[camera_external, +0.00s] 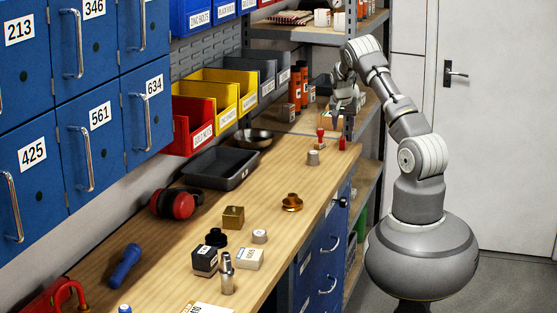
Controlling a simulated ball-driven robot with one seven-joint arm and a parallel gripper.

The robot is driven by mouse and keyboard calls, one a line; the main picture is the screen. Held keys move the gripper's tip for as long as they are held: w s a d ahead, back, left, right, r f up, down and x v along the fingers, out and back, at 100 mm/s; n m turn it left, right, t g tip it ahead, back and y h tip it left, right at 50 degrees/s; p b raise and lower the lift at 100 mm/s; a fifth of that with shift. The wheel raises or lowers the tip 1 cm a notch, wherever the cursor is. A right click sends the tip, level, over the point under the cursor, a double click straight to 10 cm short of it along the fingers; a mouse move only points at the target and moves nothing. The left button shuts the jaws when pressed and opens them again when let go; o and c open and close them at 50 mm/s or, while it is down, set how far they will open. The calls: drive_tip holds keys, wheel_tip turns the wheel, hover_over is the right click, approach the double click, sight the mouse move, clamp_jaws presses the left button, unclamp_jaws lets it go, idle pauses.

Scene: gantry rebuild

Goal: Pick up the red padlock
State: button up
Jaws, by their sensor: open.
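My gripper (342,120) is open and points down over the far right end of the wooden workbench (285,165). A small red object (342,144) sits on the bench edge just below the fingers. It may be the red padlock, but it is too small to tell. I see a gap between it and the fingertips. A small red-topped stamp-like piece (320,135) stands just left of it. A larger red thing with a curved loop (58,298) lies at the near left corner, partly cut off by the frame.
A grey knurled cap (313,158) stands close to the red pieces. A black tray (221,168), metal bowl (252,138), red earmuffs (173,204) and brass piece (292,202) lie on the bench.

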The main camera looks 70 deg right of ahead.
sight(343, 139)
drive_tip(key=b+x, duration=0.1)
drive_tip(key=x, duration=0.4)
drive_tip(key=b+x, duration=0.1)
drive_tip(key=x, duration=0.1)
drive_tip(key=shift+w+a+f+b, duration=0.1)
drive_tip(key=shift+w+f+b, duration=0.05)
drive_tip(key=shift+f+b, duration=0.25)
clamp_jaws()
drive_tip(key=shift+r, duration=0.1)
